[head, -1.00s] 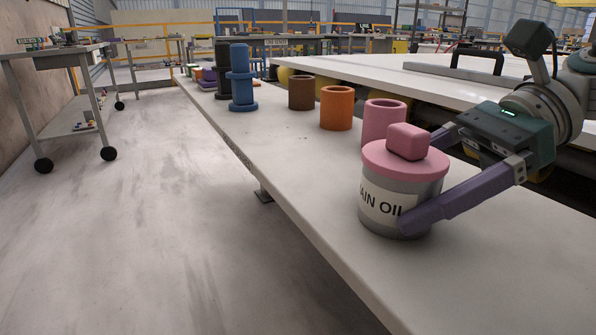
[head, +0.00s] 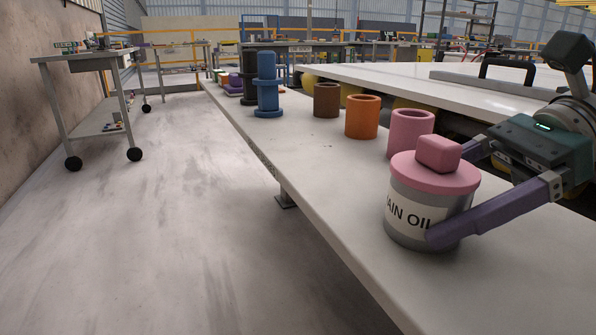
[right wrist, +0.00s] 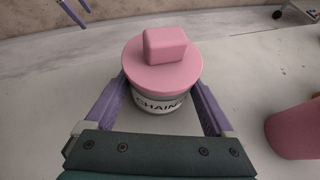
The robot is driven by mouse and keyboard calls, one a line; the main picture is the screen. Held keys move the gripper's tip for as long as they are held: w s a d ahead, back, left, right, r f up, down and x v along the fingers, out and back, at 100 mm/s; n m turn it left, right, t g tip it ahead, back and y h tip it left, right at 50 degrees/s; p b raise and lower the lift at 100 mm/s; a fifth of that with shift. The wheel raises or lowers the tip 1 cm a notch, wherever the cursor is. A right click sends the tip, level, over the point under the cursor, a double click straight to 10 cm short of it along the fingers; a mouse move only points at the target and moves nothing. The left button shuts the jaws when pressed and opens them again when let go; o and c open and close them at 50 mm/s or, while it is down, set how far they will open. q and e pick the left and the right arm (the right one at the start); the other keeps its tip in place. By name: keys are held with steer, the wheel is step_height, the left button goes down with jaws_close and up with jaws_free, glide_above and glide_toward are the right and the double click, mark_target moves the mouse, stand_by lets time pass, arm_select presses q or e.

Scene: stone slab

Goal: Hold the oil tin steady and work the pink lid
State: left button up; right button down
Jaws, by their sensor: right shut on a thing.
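The oil tin (head: 403,213) is a grey can with a pale label, upright on the stone slab (head: 345,215). The pink lid (head: 470,181), with a blocky pink knob, sits on top of it; the lid also shows in the right wrist view (right wrist: 150,75). My right gripper (head: 438,215) is shut on the tin's body below the lid, one purple finger on each side; the far finger is partly hidden in the head view. My left gripper is out of the head view. A purple finger piece (right wrist: 73,13) at the upper left of the right wrist view looks like part of it, away from the lid.
A pink cup (head: 410,130) stands close behind the tin, with an orange cup (head: 362,117) and a brown cup (head: 326,100) further back. A blue stacked piece (head: 267,85) stands beyond them. The slab's left edge is near, with open floor beside it.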

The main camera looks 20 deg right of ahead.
jaws_free()
steer(key=v, duration=1.2)
steer(key=shift+d, duration=0.1)
